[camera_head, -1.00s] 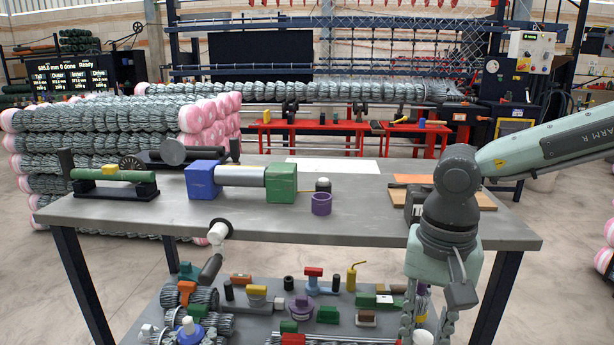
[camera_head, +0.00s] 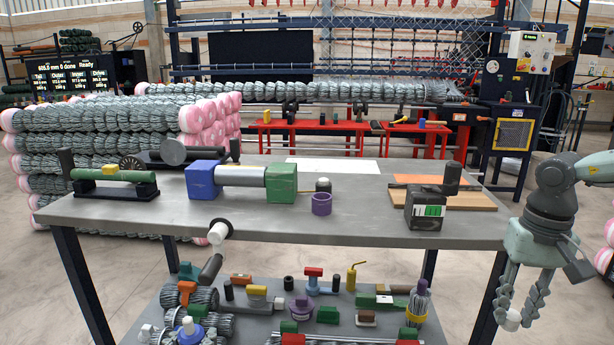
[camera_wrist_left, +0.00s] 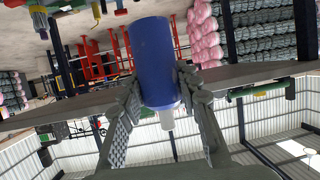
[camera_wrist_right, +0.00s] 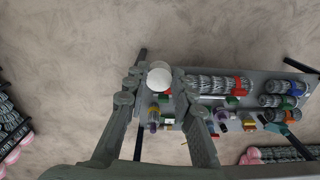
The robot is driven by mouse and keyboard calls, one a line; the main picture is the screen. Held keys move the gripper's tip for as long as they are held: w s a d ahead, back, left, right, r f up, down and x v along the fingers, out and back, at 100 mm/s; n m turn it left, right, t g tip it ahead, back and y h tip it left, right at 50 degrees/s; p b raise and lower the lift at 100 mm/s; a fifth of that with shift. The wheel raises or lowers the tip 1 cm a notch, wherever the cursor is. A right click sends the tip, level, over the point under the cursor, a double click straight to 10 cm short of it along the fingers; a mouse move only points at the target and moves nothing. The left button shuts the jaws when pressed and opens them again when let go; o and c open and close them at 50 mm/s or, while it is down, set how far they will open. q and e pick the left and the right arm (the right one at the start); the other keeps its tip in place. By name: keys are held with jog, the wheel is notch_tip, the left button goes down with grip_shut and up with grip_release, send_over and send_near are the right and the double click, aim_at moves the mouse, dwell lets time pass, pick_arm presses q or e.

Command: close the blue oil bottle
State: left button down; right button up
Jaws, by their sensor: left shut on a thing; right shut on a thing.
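The blue oil bottle (camera_wrist_left: 154,62) stands between the fingers of my left gripper (camera_wrist_left: 160,110) in the left wrist view. Its narrow white nozzle (camera_wrist_left: 167,120) is bare and points toward the ceiling side of that upside-down view. My right gripper (camera_head: 520,305) hangs beyond the table's right end, shut on a small white cap (camera_head: 512,320). The cap also shows between the fingertips in the right wrist view (camera_wrist_right: 159,77). Bottle and cap are far apart.
The grey table (camera_head: 270,222) bears a blue-and-green cylinder fixture (camera_head: 241,178), a purple ring (camera_head: 321,204) and a dark box with green panels (camera_head: 428,208). The lower shelf (camera_head: 258,325) is crowded with tools. Open floor surrounds my right gripper.

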jog(key=s+d+m, duration=0.3)
jog(key=s+d, duration=0.2)
jog(key=d, duration=0.6)
jog(key=s+d+f+m, duration=0.1)
jog(key=s+d+f, duration=0.1)
jog(key=s+f, duration=0.1)
jog(key=w+a+f+n, duration=0.1)
jog(key=a+f, duration=0.2)
jog(key=a, duration=0.4)
jog(key=w+a+f+n, duration=0.1)
jog(key=a+f, duration=0.2)
jog(key=a, duration=0.3)
jog(key=w+a+r+n, duration=0.2)
jog(key=a, duration=0.5)
jog(key=w+a+r+n, duration=0.2)
jog(key=w+a+n, duration=0.1)
jog(key=a, duration=0.5)
jog(key=shift+a, duration=0.25)
